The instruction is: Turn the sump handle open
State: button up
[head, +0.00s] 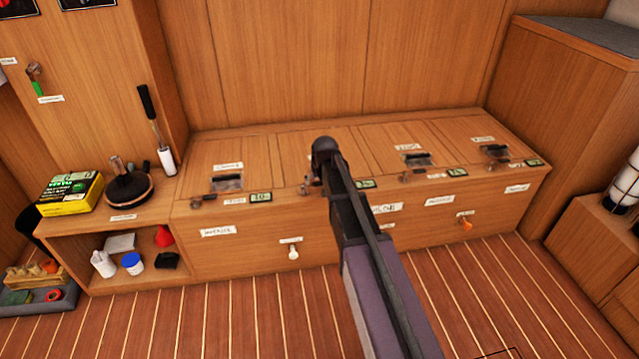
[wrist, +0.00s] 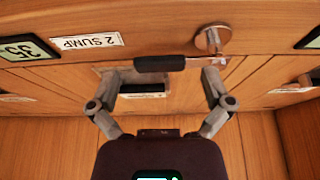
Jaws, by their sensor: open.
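The sump handle (wrist: 160,63) has a round metal base on the wood front and a dark, bar-like grip pointing left in the wrist view. The "2 SUMP" label (wrist: 86,41) is beside it. My gripper (wrist: 165,78) is open, with one finger on each side of the grip, apart from it as far as I can tell. In the head view my arm covers most of this spot; only a small metal part of a handle (head: 305,187) shows left of it, and my fingers are hidden.
A dark recessed pull (wrist: 140,88) lies behind the grip in the wrist view. Similar handles and small displays (head: 260,197) line the bench edge. A white knob (head: 293,252) and an orange knob (head: 466,223) are on the bench front. The striped floor (head: 240,310) before it looks clear.

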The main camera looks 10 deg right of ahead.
jog(key=shift+c, duration=0.2)
jog(key=c, duration=1.3)
jog(key=shift+o, duration=0.2)
jog(key=shift+s+d, duration=0.1)
jog(key=shift+d, duration=0.1)
